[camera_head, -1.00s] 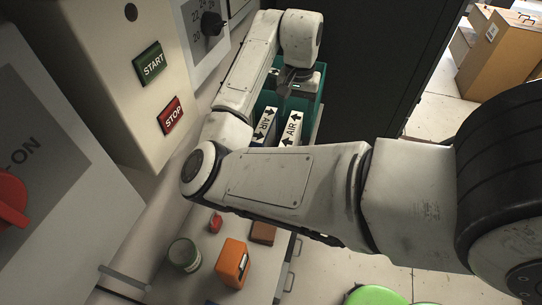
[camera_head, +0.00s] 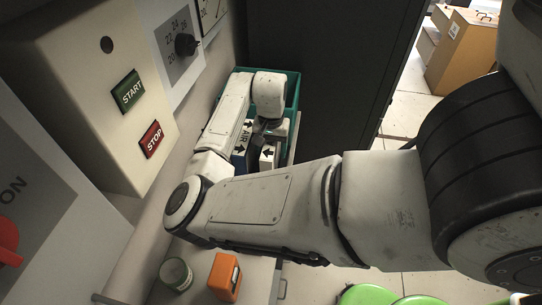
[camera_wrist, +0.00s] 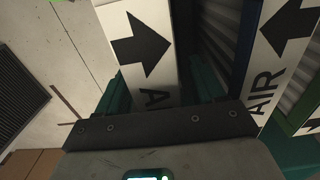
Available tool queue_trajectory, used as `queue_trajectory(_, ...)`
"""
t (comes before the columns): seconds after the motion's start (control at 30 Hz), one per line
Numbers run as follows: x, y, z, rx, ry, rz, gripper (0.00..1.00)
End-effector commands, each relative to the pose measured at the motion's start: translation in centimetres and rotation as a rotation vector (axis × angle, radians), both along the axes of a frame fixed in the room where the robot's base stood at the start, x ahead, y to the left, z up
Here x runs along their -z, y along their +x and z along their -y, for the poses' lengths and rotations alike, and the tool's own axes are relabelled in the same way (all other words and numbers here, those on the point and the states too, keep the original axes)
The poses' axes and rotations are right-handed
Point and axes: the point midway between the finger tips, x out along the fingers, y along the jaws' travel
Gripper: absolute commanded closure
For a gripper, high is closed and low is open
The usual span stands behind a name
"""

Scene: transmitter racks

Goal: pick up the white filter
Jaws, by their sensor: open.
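The left filter (camera_head: 243,136) shows "AIR" and an arrow. The right filter (camera_head: 267,156) shows an arrow and is partly covered by my arm. My gripper (camera_head: 268,132) is open, close above the right filter; its fingertips are hard to make out. In the wrist view, one white strip with an arrow (camera_wrist: 138,40) runs in under the dark gripper edge (camera_wrist: 160,126). Another strip marked "AIR" (camera_wrist: 270,75) is at the right, with blue beside it. I cannot tell the filters' pleat colours apart.
A beige START/STOP box (camera_head: 105,95) and a dial panel (camera_head: 178,45) line the wall at left. A dark cabinet (camera_head: 325,70) stands beyond the crate. An orange box (camera_head: 225,275) and a green-and-white can (camera_head: 176,274) sit on the near surface. Cartons (camera_head: 463,50) stand at back right.

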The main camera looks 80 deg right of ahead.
Motion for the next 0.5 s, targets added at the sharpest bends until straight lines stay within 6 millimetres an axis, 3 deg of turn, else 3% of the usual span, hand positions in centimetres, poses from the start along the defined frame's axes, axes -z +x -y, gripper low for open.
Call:
queue_trajectory(0.27, 0.47, -0.01, 0.01, 0.001, -0.001, 0.0, 0.32)
queue_trajectory(0.5, 0.44, -0.01, 0.01, 0.001, -0.001, 0.0, 0.53)
